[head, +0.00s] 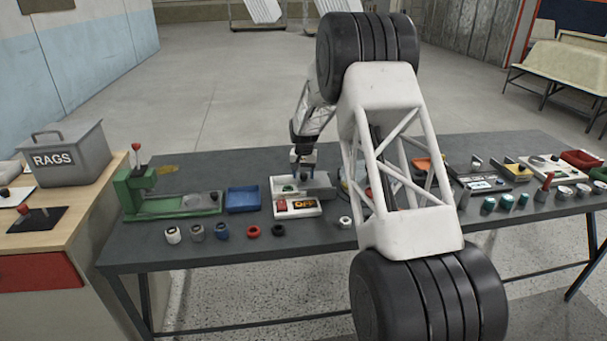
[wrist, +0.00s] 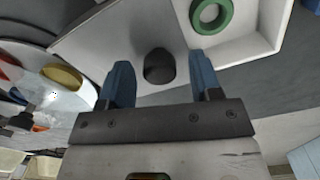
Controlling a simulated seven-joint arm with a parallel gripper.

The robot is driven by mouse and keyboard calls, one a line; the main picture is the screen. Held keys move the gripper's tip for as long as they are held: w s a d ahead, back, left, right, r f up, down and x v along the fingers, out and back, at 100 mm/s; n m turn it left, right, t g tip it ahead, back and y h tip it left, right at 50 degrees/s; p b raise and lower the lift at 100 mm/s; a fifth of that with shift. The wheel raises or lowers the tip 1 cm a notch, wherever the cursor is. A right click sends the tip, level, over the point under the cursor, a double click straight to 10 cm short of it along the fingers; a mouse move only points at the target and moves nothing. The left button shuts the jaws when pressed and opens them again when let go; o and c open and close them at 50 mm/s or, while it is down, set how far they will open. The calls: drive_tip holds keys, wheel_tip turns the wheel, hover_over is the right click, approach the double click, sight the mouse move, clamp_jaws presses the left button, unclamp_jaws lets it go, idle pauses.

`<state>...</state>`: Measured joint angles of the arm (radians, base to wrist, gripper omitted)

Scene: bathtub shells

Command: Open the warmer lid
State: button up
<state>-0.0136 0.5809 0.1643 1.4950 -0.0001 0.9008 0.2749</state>
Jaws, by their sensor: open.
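The warmer is a white box (head: 298,208) on the dark workbench, mostly below my gripper in the head view. Its grey lid (head: 319,186) covers the back right part. In the wrist view the lid (wrist: 110,45) is a flat grey plate with a short dark round knob (wrist: 158,66). My gripper (wrist: 160,74) is open, with its blue fingers on either side of the knob in that view. Whether they touch it cannot be told. In the head view my gripper (head: 303,163) is just above the lid. An open white compartment beside the lid holds a green ring (wrist: 211,14).
A blue tray (head: 242,200) and a green fixture (head: 140,190) stand to the left. Several small rings and cups line the front edge, including a red ring (head: 253,231). My arm hides the bench right of the warmer. A round dish (wrist: 60,90) lies left in the wrist view.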

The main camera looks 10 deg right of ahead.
sight(304, 174)
drive_tip(key=shift+r, duration=0.1)
drive_tip(key=shift+r, duration=3.85)
drive_tip(key=shift+s+r, duration=0.3)
drive_tip(key=shift+r, duration=0.1)
drive_tip(key=s+r, duration=0.6)
drive_tip(key=s, duration=0.5)
drive_tip(key=s+d+r+n+t, duration=0.1)
drive_tip(key=s+r, duration=0.6)
drive_tip(key=s, duration=0.4)
drive_tip(key=s+r, duration=0.6)
drive_tip(key=s, duration=0.5)
drive_tip(key=s+f+n+t, duration=0.1)
drive_tip(key=s+f, duration=0.2)
drive_tip(key=s, duration=3.1)
drive_tip(key=shift+d+f+n+t, duration=0.15)
drive_tip(key=shift+d+n+t, duration=0.15)
drive_tip(key=shift+d+n, duration=0.1)
drive_tip(key=shift+w, duration=0.1)
